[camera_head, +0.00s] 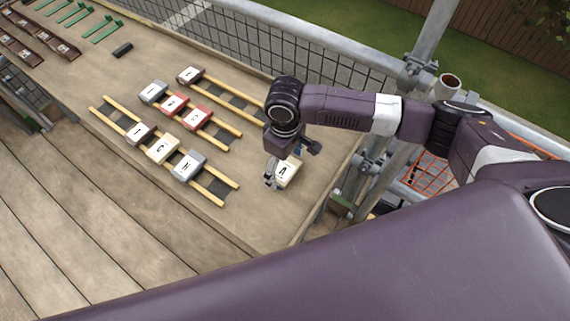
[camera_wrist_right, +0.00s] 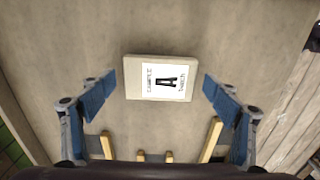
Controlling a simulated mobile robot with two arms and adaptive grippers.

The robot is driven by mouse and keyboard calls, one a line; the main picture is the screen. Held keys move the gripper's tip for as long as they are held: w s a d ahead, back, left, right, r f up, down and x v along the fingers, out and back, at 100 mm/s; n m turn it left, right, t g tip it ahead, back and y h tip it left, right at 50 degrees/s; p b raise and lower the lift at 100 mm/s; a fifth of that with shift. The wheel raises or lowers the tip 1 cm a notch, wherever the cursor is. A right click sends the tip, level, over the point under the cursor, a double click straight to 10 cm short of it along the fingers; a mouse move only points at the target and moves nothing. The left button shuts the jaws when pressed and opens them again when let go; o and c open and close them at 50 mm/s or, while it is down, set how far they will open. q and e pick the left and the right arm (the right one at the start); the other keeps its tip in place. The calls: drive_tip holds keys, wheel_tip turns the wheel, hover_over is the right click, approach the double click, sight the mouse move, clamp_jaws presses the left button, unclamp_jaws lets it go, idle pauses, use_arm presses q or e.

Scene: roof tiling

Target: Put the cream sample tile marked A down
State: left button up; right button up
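The cream sample tile marked A (camera_head: 288,174) is at the right part of the wooden work surface, beside the near end of the wooden rails. In the right wrist view the tile (camera_wrist_right: 161,78) lies flat, its white label facing up. My right gripper (camera_wrist_right: 160,88) is open around it, one blue-padded finger on each side, with a small gap between each finger and the tile. In the head view the right gripper (camera_head: 290,165) is above the tile and partly hides it. My left gripper is not in view.
Pairs of wooden rails (camera_head: 222,203) hold several lettered tiles, among them a grey one (camera_head: 188,165) and a red one (camera_head: 197,117). A dark block (camera_head: 122,50) and green racks (camera_head: 100,30) are farther back. Metal railing and mesh (camera_head: 300,60) border the surface.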

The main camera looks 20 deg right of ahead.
sight(285, 169)
wheel_tip(285, 169, up, 12)
drive_tip(key=b, duration=0.1)
drive_tip(key=shift+r+b, duration=0.15)
drive_tip(key=shift+b, duration=0.2)
idle(0.7)
